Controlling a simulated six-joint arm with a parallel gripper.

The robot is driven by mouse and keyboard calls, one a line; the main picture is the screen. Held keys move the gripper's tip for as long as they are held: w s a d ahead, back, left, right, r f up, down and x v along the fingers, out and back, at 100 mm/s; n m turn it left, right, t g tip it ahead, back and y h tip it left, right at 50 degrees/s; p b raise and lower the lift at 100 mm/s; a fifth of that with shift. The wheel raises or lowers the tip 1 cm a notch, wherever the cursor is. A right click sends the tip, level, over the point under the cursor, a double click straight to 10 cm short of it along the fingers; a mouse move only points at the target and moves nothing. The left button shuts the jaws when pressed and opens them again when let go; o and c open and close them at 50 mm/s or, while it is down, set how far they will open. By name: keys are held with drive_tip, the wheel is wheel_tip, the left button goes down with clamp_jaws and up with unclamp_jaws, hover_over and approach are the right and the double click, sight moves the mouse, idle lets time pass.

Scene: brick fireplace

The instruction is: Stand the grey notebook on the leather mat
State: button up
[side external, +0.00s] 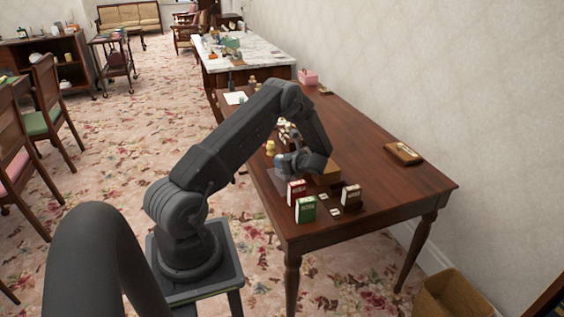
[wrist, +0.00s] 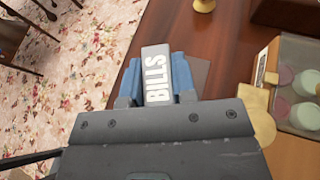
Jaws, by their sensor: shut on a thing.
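The grey notebook (wrist: 156,52), with BILLS in white letters along the face toward me, stands between the blue fingers of my gripper (wrist: 157,82) in the wrist view. The fingers are shut on it from both sides. In the side view my gripper (side external: 289,164) is low over the near left part of the table, and the notebook is hard to make out there. A flat grey-brown patch, which looks like the leather mat (wrist: 201,68), shows beside and behind the right finger. I cannot tell whether the notebook's lower edge touches it.
Red (side external: 296,190), green (side external: 305,209) and dark brown (side external: 351,195) labelled blocks stand on the table's near end (side external: 390,203). A box of pastel round items (wrist: 293,83) is close on the right in the wrist view. A yellow piece (side external: 270,147) stands behind my gripper.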

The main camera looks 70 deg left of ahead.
drive_tip(key=shift+f, duration=0.1)
drive_tip(key=o, duration=0.9)
drive_tip(key=shift+o, duration=0.2)
